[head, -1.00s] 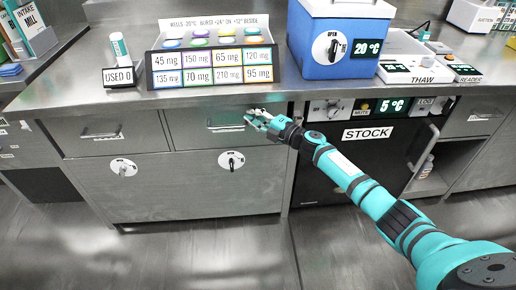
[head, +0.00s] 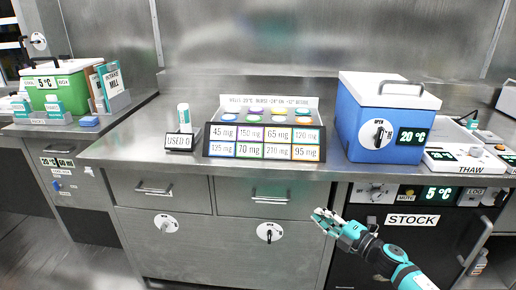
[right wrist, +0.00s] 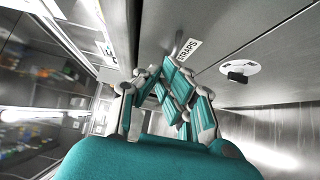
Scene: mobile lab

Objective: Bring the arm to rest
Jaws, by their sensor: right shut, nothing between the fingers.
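My right gripper (head: 326,219) is shut and empty. In the head view it stands in front of the steel cabinet, right of the right-hand drawer (head: 268,197) and below the counter edge. Its teal arm comes in from the lower right. In the right wrist view the gripper's fingers (right wrist: 178,88) are drawn together, close to a label reading "STRAPS" (right wrist: 188,50). I cannot tell whether they touch the cabinet. My left gripper is in neither view.
The steel counter (head: 150,130) bears a dose-label board (head: 264,142), a USED counter (head: 179,142), a blue cool box (head: 370,130) and a THAW unit (head: 468,160). A green box (head: 55,92) stands far left. The STOCK fridge (head: 410,240) is below. The floor at lower left is clear.

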